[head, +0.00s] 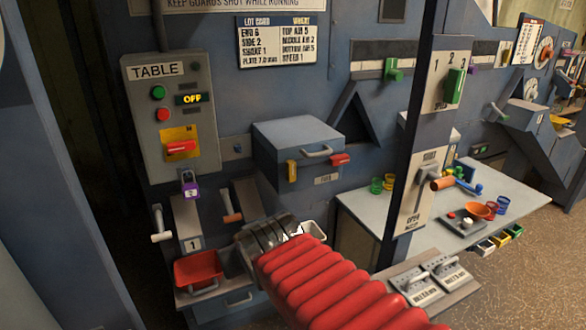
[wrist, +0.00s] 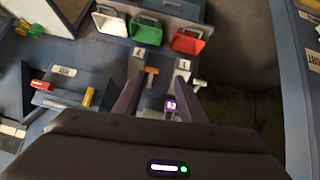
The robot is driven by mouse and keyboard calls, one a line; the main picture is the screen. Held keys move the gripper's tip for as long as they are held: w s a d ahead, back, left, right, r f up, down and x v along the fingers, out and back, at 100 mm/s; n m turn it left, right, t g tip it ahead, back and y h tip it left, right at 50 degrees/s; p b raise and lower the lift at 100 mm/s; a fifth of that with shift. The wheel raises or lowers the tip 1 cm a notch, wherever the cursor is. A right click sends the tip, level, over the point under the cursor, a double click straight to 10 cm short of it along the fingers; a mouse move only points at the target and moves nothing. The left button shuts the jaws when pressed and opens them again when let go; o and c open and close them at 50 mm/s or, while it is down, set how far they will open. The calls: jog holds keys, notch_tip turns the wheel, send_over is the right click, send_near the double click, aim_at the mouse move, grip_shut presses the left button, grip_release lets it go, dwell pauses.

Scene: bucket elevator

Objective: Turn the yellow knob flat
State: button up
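The yellow knob (head: 291,171) sits on the left front of a blue-grey drawer box (head: 297,135), with its long side upright. A red knob (head: 340,159) on the right of the same front lies roughly flat. The yellow knob also shows at the left in the wrist view (wrist: 88,97). My gripper (head: 268,232) is below and left of the yellow knob in the head view, apart from it. In the wrist view its two fingers (wrist: 160,92) stand apart with a purple padlock (wrist: 171,104) in the background between them. My red-sleeved arm hides part of the area below.
The TABLE control box (head: 168,115) with buttons and a red switch is at the left. Two levers, a red tray (head: 198,268) and a small white tray (head: 305,230) lie near my gripper. A post with a lever panel (head: 422,190) stands at the right, before a worktable (head: 385,225).

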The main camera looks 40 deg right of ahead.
jog(key=w+d+r+m+t+h, duration=0.1)
jog(key=w+d+t+h, duration=0.15)
jog(key=d, duration=0.45)
jog(key=w+d+r+t+h, duration=0.1)
jog(key=w+d+r, duration=0.15)
jog(key=d, duration=0.45)
jog(key=t+y, duration=0.2)
jog(key=t, duration=0.3)
send_near(293, 166)
jog(key=shift+v, duration=2.3)
jog(key=shift+a+f, duration=0.1)
jog(key=shift+a, duration=0.05)
jog(key=shift+w, duration=0.15)
jog(key=x, duration=1.3)
jog(key=shift+w+d, duration=0.2)
jog(key=shift+w, duration=0.05)
jog(key=shift+c, duration=0.4)
